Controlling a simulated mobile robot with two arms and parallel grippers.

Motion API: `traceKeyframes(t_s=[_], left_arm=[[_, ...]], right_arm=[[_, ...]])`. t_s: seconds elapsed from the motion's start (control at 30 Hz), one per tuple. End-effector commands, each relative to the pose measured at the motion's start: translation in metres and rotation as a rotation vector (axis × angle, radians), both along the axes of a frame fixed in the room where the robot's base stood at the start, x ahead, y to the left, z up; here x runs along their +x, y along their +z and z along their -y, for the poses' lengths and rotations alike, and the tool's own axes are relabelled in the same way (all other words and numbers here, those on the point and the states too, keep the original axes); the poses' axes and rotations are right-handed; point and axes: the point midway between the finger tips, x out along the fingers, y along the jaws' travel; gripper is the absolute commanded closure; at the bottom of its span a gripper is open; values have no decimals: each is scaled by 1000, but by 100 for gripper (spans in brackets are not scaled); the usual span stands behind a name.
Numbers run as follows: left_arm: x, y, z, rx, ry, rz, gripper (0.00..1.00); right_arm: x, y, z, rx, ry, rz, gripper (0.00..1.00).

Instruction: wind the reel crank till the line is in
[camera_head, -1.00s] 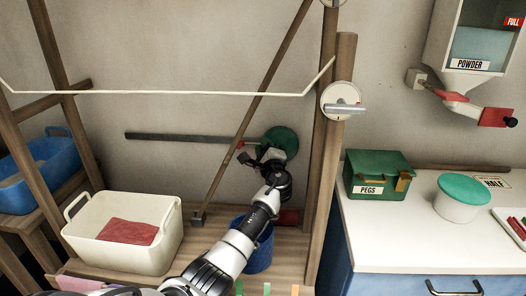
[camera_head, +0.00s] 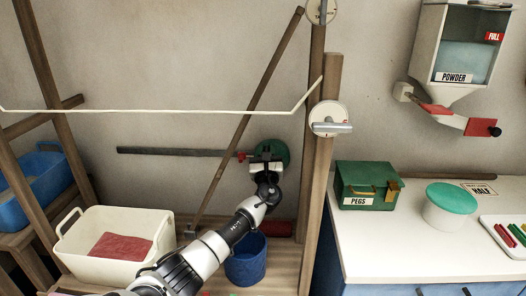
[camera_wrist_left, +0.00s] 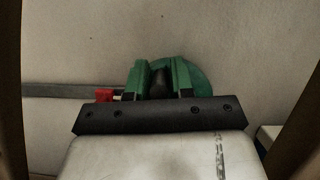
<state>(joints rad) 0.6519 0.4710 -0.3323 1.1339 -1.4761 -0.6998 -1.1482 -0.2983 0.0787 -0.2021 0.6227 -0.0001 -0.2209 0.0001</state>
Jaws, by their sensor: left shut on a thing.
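A green disc (camera_head: 270,153) is mounted on the back wall, with a long dark bar running left from it and a small red part on its left side. My left gripper (camera_head: 266,168) is at the front of this disc. In the left wrist view, its jaws (camera_wrist_left: 160,84) are shut on a dark knob (camera_wrist_left: 159,83) in front of the green disc (camera_wrist_left: 200,80). The gripper hides part of the disc. A white line (camera_head: 150,111) is strung across the view to the wooden post. A white disc with a grey handle (camera_head: 330,119) is on that post. My right gripper is out of view.
A blue bucket (camera_head: 246,262) stands below my left arm. A cream tub (camera_head: 150,245) with red cloth is left of it. The wooden post (camera_head: 319,180) rises close on the right, before a white counter with a green pegs box (camera_head: 366,186).

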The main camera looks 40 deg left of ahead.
Motion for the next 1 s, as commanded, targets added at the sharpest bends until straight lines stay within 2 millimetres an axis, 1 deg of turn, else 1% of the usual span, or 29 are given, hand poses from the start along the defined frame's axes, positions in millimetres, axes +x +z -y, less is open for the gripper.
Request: traceKeyframes(t_s=[0.03, 0.4, 0.63, 1.0], left_arm=[[0, -5, 2, 35, -1, -34, 100], [6, -4, 11, 220, 1, -148, 100], [8, -4, 13, 267, 1, -175, 100], [8, -3, 14, 276, 1, -179, 100]], right_arm=[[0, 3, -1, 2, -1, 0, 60], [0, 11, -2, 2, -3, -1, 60], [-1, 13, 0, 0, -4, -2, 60], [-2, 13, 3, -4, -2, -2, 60]])
